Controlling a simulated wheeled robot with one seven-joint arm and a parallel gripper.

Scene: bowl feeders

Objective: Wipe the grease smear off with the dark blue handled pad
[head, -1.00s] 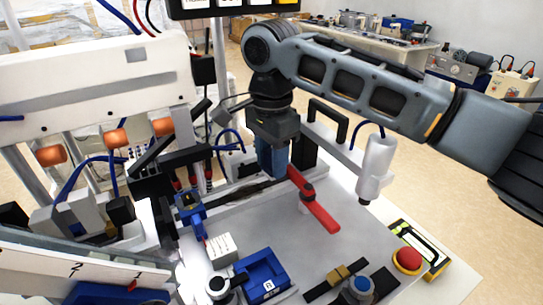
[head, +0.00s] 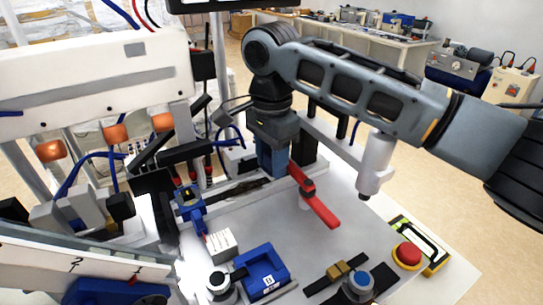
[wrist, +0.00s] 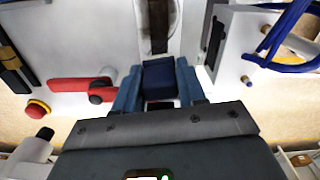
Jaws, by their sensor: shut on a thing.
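My gripper (head: 272,158) is in the middle of the head view, pointing down over the machine's plate. In the wrist view its two blue fingers (wrist: 158,92) are shut on the dark blue handle of the pad (wrist: 158,78). The pad's underside is hidden, and I cannot tell whether it touches the surface. The grease smear (head: 238,191) shows as a dark, long streak on the pale rail, to the left of and below my gripper in the head view. A dark streak (wrist: 159,42) also shows just beyond the pad in the wrist view.
A red lever (head: 318,207) stands close to the right of my gripper. A white cylinder (head: 376,160) hangs farther right. A blue clamp (head: 190,207), a blue block (head: 262,270) and a red stop button (head: 407,254) surround the mostly clear grey plate.

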